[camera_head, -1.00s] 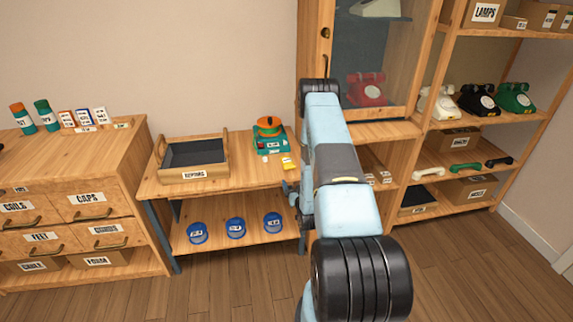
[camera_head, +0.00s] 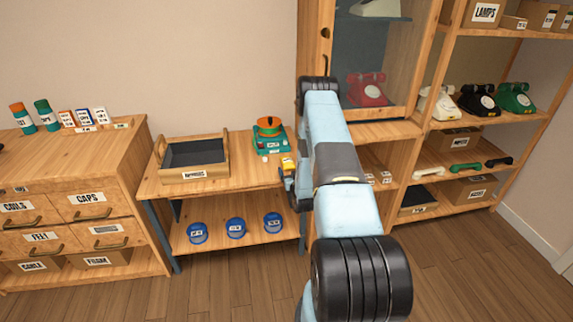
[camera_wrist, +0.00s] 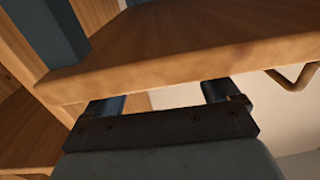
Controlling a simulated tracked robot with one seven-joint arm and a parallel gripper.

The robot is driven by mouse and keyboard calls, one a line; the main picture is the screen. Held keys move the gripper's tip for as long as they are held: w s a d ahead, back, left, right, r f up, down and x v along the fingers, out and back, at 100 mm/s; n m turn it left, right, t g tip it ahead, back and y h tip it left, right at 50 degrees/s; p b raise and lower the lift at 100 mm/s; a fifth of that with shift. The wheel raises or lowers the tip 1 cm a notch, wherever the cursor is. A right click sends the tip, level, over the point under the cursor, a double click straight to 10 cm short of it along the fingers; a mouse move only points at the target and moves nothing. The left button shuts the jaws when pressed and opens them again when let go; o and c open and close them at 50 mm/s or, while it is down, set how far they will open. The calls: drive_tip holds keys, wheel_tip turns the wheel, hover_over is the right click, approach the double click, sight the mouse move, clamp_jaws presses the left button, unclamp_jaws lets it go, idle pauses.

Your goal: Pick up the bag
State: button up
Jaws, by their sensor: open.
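No bag can be made out for certain. A small yellow item (camera_head: 288,163) lies at the right end of the workbench top, partly hidden by my arm; I cannot tell if it is the bag. My gripper (camera_head: 287,185) is in front of the bench's right end, close to that item, and mostly hidden by my arm in the head view. In the wrist view my gripper (camera_wrist: 162,97) is open, its two fingers wide apart with nothing visible between them but a wooden edge and pale wall.
The bench (camera_head: 235,183) holds a wooden tray (camera_head: 196,174) and a green and orange device (camera_head: 268,133). Blue round containers (camera_head: 235,228) stand on its lower shelf. A drawer cabinet (camera_head: 135,170) is at left; shelves with phones (camera_head: 478,99) are at right. Floor in front is clear.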

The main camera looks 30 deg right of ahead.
drive_tip(key=c, duration=1.2)
drive_tip(key=shift+o, duration=0.2)
drive_tip(key=shift+r, duration=0.1)
